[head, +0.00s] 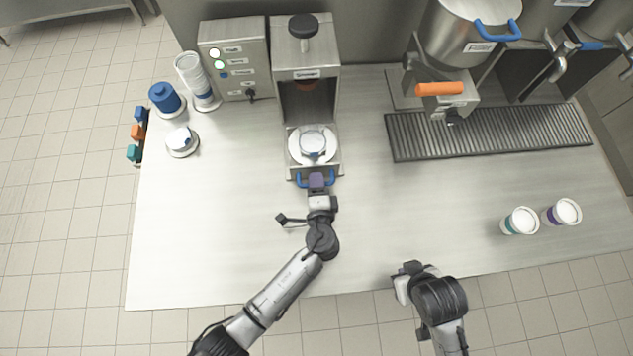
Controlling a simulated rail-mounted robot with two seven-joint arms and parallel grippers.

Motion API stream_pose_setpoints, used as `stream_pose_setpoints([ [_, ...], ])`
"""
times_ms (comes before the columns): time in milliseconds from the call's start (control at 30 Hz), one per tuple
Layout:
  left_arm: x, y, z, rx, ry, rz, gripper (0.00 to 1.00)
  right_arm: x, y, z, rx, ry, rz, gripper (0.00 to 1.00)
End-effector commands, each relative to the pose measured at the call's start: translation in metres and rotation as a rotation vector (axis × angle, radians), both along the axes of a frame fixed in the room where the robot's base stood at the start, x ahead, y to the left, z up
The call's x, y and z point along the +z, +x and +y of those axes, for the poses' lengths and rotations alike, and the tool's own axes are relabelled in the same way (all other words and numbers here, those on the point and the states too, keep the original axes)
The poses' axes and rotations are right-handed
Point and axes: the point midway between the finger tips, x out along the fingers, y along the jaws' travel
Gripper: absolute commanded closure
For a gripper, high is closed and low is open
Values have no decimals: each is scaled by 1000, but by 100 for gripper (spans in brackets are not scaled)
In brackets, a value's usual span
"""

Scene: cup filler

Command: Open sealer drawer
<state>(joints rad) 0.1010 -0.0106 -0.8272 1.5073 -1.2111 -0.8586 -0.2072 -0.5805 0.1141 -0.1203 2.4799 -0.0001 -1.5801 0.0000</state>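The sealer (305,62) is a tall steel machine with a black knob on top, at the back of the counter. Its drawer (292,163) shows at the front, with a round white holder (312,144) on it. A blue handle (300,182) spans the drawer's front edge. My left gripper (316,181) is at the middle of this handle, its purple-tinted fingertips covering part of it. From above I cannot see whether the fingers are closed around it. My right gripper (401,283) is low at the counter's front edge, away from the sealer; its fingers are not clear.
A control box (235,60), a stack of cups (194,80) and a blue container (166,98) stand left of the sealer. A dispenser with an orange handle (440,89) and a drip grate (490,133) are right. Two cups (520,221) stand far right. The counter's middle is clear.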

Motion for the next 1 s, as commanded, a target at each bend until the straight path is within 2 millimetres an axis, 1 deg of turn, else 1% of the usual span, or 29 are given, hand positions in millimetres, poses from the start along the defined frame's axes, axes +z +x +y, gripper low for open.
stream_pose_setpoints([
  [167,3,-19,0,-1,0,2,61,1,0,0,0,0,0,100],
  [400,13,-66,-1,-1,-1,4,61,2,0,-2,4,-5,0,100],
  [600,21,-100,-1,-1,-1,2,61,1,0,-3,7,-11,-1,100],
  [800,26,-124,-1,-1,1,1,61,1,0,-3,7,-11,-1,100],
  [1000,28,-133,-1,0,0,1,61,1,0,-2,5,-8,0,100],
])
